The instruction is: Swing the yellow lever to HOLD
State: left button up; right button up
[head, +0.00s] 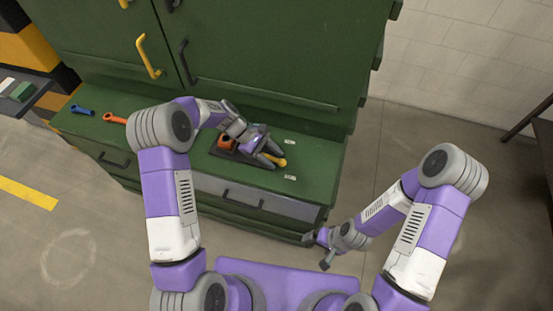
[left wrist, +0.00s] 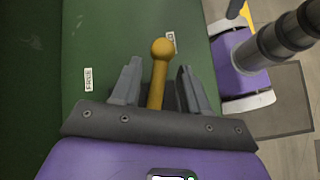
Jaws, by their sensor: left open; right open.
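The yellow lever (head: 277,161) sticks out to the right from a dark base (head: 222,153) on the green bench. In the left wrist view the lever (left wrist: 158,82) with its round knob stands between the fingers of my open left gripper (left wrist: 159,68), with gaps visible on both sides. In the head view my left gripper (head: 272,157) is over the lever and partly hides its base. My right gripper (head: 317,252) is open and empty, in front of the bench.
The bench (head: 315,160) belongs to a green cabinet with a yellow handle (head: 148,57) and a dark handle. An orange part (head: 225,142) sits on the dark base. A blue tool (head: 82,110) and an orange tool (head: 114,118) lie at the left. The bench's right end is clear.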

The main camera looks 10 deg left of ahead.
pick_arm(q)
jog(key=v, duration=0.5)
jog(key=shift+s+f, duration=0.1)
jog(key=shift+s, duration=0.05)
dwell(0.3)
